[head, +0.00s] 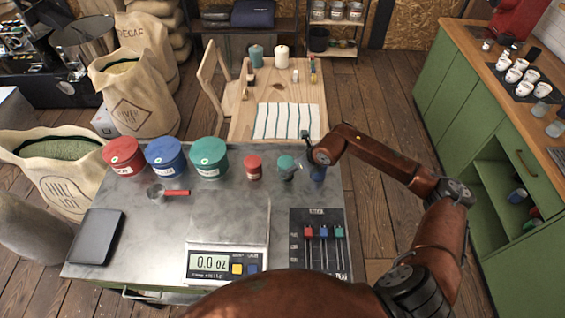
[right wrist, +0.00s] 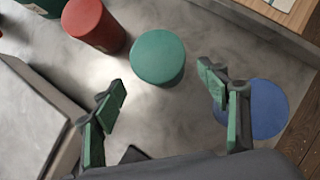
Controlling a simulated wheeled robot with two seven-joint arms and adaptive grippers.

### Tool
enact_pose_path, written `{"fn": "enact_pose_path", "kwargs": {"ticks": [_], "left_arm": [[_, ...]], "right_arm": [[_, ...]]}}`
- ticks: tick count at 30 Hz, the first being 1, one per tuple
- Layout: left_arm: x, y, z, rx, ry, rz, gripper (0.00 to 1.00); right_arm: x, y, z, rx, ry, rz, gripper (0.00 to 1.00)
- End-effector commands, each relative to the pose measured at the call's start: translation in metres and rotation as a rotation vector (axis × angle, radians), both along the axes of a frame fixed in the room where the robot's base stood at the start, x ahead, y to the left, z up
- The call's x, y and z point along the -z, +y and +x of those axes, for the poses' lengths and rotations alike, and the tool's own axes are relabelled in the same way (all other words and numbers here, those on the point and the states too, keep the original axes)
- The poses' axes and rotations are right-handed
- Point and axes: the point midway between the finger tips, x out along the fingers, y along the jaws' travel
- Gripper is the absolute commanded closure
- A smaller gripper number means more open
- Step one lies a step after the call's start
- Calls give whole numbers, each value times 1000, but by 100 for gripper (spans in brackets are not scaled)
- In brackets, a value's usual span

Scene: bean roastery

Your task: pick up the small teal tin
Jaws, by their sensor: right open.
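The small teal tin (head: 285,163) stands on the metal table between the small red tin (head: 253,167) and the small blue tin (head: 318,172). In the right wrist view the teal tin (right wrist: 158,57) is upright, just beyond the fingertips and between their lines. My right gripper (right wrist: 165,90) is open and empty; its green-padded fingers are apart from the teal tin. Its right finger overlaps part of the blue tin (right wrist: 262,108) in that view. In the head view my right gripper (head: 297,172) partly hides the teal and blue tins. My left gripper is not in view.
Large red (head: 124,157), blue (head: 166,158) and green (head: 208,158) tins stand left of the small ones. A scale (head: 225,262), a red-handled scoop (head: 168,192), a dark tablet (head: 95,237) and a slider panel (head: 318,248) are nearer. A wooden table (head: 236,125) adjoins behind.

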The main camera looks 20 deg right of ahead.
Motion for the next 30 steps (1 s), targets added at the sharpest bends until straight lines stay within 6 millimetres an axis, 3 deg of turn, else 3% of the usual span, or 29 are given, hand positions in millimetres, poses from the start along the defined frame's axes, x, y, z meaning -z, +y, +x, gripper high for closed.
{"fn": "enact_pose_path", "kwargs": {"ticks": [7,19,30], "left_arm": [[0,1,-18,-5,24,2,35],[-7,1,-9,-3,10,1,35],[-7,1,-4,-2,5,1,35]], "right_arm": [[19,1,8,-4,4,-20,32],[63,8,30,-3,3,-18,32],[70,8,34,-3,2,-19,35]]}}
